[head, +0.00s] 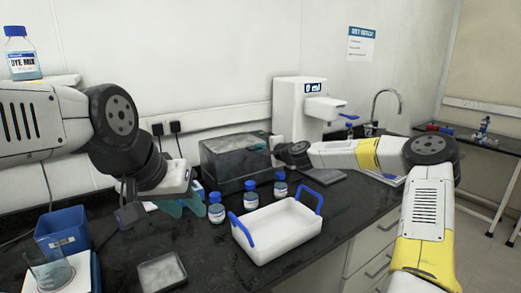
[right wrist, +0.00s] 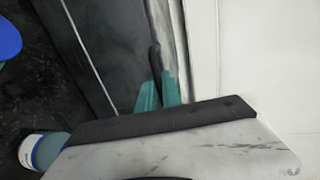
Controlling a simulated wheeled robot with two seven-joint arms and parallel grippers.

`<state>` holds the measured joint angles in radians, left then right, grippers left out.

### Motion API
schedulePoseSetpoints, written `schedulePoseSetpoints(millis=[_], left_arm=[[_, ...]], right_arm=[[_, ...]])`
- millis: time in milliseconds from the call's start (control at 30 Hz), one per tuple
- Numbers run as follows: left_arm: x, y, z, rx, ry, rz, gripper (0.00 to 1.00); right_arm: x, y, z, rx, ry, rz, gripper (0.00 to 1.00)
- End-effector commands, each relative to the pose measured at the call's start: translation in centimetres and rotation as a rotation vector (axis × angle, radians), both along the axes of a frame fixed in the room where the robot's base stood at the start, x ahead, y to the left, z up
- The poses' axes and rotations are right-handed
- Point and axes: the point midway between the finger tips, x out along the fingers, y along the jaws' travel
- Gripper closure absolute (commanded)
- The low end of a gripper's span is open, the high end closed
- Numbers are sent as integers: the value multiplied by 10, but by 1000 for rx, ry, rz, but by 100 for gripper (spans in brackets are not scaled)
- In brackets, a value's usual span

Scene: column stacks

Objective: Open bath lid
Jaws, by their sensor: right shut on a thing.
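The bath is a dark grey box (head: 228,168) at the back of the black bench, against the wall. Its grey lid (head: 225,143) looks down over the top. My right gripper (head: 264,139) is at the bath's upper right edge. In the right wrist view, the teal fingertips of my right gripper (right wrist: 160,92) are closed around a thin dark handle bar (right wrist: 155,58) beside the dark lid. My left gripper (head: 182,206) hangs above the bench, left of the blue-capped bottles and in front of the bath. Its finger gap is unclear.
Several blue-capped bottles (head: 250,195) stand in front of the bath. A white tray with blue handles (head: 275,230) is nearer. A blue bin (head: 62,234), a beaker (head: 52,270) and a grey dish (head: 161,272) are at front left. A white dispenser (head: 292,105) stands behind right.

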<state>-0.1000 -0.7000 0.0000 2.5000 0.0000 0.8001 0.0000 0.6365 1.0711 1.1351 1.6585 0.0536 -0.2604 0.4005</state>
Motion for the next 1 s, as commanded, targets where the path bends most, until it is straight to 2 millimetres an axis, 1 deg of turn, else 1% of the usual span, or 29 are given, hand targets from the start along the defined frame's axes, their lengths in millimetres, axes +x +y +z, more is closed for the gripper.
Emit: schedulePoseSetpoints(millis=[733, 867, 1000], left_arm=[[0, 0, 0, 0, 0, 0, 64], [0, 0, 0, 0, 0, 0, 64], [0, 0, 0, 0, 0, 0, 64]], right_arm=[[-1, 0, 0, -5, -1, 2, 100], [-1, 0, 5, -27, -17, 2, 100], [-1, 1, 16, -78, -51, 3, 100]])
